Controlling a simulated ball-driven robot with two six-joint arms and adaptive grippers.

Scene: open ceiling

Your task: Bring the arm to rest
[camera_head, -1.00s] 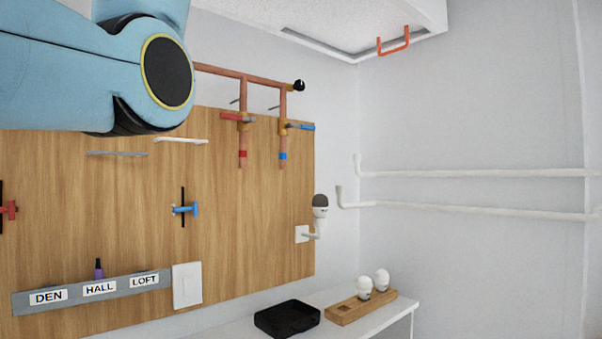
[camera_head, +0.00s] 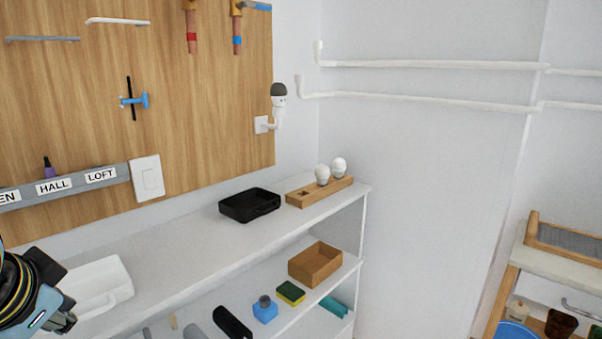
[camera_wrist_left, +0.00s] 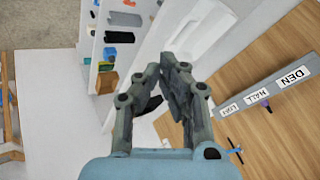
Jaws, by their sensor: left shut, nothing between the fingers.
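My left gripper (camera_head: 62,320) is at the lower left edge of the head view, in front of the white shelf unit (camera_head: 188,235). Its fingers also show in the left wrist view (camera_wrist_left: 174,66), drawn together with nothing held between them. Only the wrist end of the left arm shows in the head view. My right gripper is in neither view.
A wooden wall board (camera_head: 215,110) carries valves, a switch (camera_head: 148,178) and a labelled strip (camera_head: 90,182). The shelf top holds a black tray (camera_head: 249,204), a wooden bulb holder (camera_head: 320,192) and a white tray (camera_head: 100,285). A cabinet (camera_head: 575,262) stands at right.

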